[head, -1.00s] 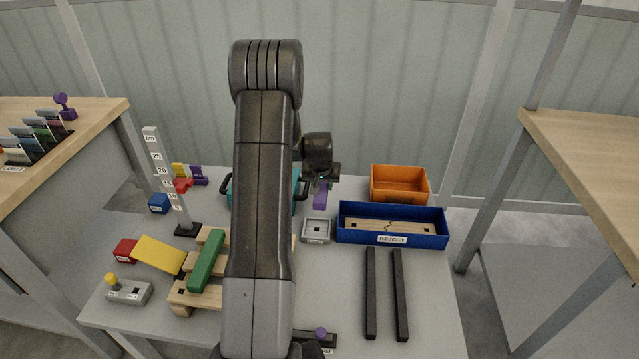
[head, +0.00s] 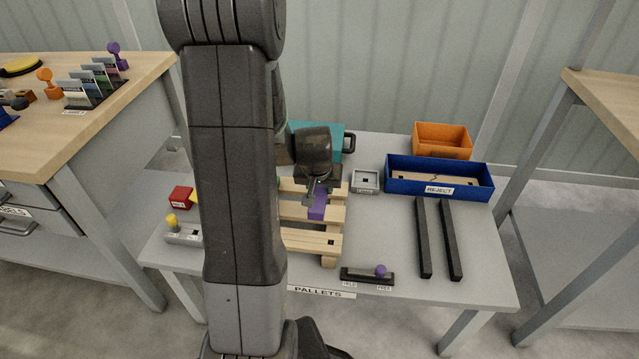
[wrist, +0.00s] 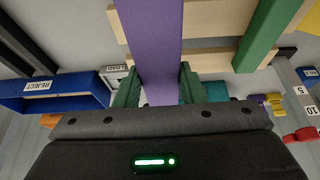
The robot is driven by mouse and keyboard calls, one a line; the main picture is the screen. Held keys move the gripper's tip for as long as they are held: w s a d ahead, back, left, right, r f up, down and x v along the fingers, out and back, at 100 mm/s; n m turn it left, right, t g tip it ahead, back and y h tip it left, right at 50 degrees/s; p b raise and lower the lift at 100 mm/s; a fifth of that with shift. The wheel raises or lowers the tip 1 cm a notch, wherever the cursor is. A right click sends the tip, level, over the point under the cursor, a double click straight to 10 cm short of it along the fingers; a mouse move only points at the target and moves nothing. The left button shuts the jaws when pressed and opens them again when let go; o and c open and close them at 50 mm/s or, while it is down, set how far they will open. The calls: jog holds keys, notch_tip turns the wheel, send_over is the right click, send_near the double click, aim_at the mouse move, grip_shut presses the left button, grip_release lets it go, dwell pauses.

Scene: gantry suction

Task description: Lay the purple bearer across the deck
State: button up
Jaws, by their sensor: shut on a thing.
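The purple bearer (head: 318,206) is in my gripper (head: 314,188), which is shut on it above the wooden pallet deck (head: 312,240). In the wrist view the purple bearer (wrist: 148,35) runs away from between the two green-padded fingers (wrist: 160,88). Pale deck slats show on both sides of it. I cannot tell whether the bearer touches the slats. A green bearer (wrist: 262,35) lies across the slats beside it, with a yellow piece (wrist: 288,12) farther right. In the head view my arm hides the left part of the deck.
A blue REJECT bin (head: 462,190) holding a board stands right of the deck, with an orange bin (head: 442,139) behind. A small grey tray (head: 366,181) sits between. Two dark bars (head: 449,240) lie at right. A purple-knobbed slider (head: 367,277) is in front.

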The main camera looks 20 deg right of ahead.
dwell(0.3)
notch_tip(320, 180, down, 6)
jog(key=b, duration=0.5)
jog(key=shift+b, duration=0.35)
jog(key=shift+f+b, duration=1)
jog(key=shift+b, duration=0.3)
dwell(1.4)
jog(key=o, duration=1.1)
jog(key=shift+r, duration=0.15)
jog(key=p+v, duration=0.4)
jog(key=v, duration=0.9)
jog(key=shift+a+r, duration=0.1)
jog(key=shift+r, duration=0.25)
jog(key=shift+f, duration=0.1)
